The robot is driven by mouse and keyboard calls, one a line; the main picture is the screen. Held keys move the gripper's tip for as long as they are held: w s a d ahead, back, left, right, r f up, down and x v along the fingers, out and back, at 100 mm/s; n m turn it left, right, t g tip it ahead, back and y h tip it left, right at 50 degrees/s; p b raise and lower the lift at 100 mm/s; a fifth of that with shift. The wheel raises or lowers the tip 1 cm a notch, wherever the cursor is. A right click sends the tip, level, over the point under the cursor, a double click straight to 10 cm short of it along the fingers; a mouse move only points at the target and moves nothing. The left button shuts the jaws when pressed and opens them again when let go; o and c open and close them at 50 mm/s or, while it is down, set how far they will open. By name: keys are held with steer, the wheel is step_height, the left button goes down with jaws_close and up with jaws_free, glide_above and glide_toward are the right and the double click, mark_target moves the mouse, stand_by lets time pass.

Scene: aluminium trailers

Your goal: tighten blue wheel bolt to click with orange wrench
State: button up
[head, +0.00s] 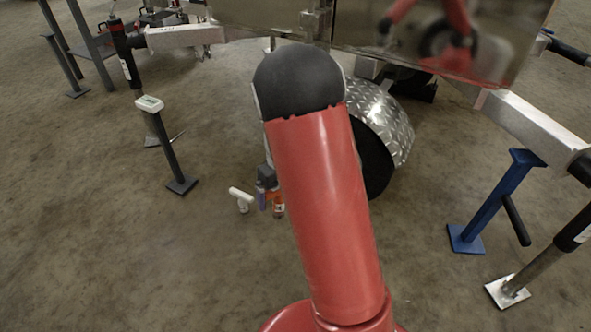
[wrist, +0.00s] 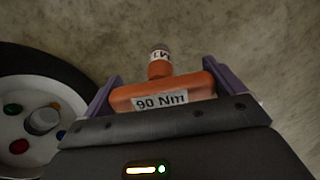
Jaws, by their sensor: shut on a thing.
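My gripper (wrist: 162,98) is shut on the orange wrench (wrist: 195,84), whose handle lies between the two purple fingers with a "90 Nm" label facing the camera. The wrench's round shank points away from the gripper. In the head view, my gripper (head: 270,198) and a bit of the orange wrench (head: 279,210) show low beside the wheel, partly behind my arm. The wheel (wrist: 45,82) is at the left of the wrist view, apart from the wrench. Its white rim carries a green bolt (wrist: 13,136), a red bolt (wrist: 19,146) and what looks like the blue bolt (wrist: 58,106), partly cut off.
A white T-shaped tool (head: 241,198) is just left of my gripper. A diamond-plate fender (head: 385,118) covers the wheel. A grey stand (head: 167,150) is at left, a blue stand (head: 492,205) at right. Floor at front left is clear.

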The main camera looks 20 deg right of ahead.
steer(key=w+d+f+n+g+h+p, duration=0.15)
steer(key=d+n+g+h+p, duration=0.6)
steer(key=n, duration=1.15)
steer(key=w+d+f+n+t+h+p, duration=0.1)
steer(key=w+f+n+t+h, duration=0.1)
steer(key=n+t, duration=0.6)
steer(key=w+f+n+t+h, duration=0.3)
steer(key=w+n+t+h, duration=0.2)
steer(key=t, duration=0.6)
steer(key=shift+w+d+f+n+p, duration=0.25)
steer(key=shift+d+f+n+p, duration=0.15)
steer(key=shift+n, duration=1)
steer(key=shift+a+r+t+h, duration=0.1)
steer(key=shift+r+t+h, duration=0.05)
steer(key=shift+t+h, duration=0.1)
steer(key=w+d+m+p, duration=0.2)
steer(key=m+p, duration=0.1)
steer(key=m, duration=0.8)
steer(key=w+d+m+p, duration=0.2)
steer(key=d+m+p, duration=0.1)
steer(key=m, duration=0.7)
steer(key=shift+d+f+m, duration=0.2)
steer(key=shift+d+m, duration=0.05)
steer(key=shift+m, duration=0.15)
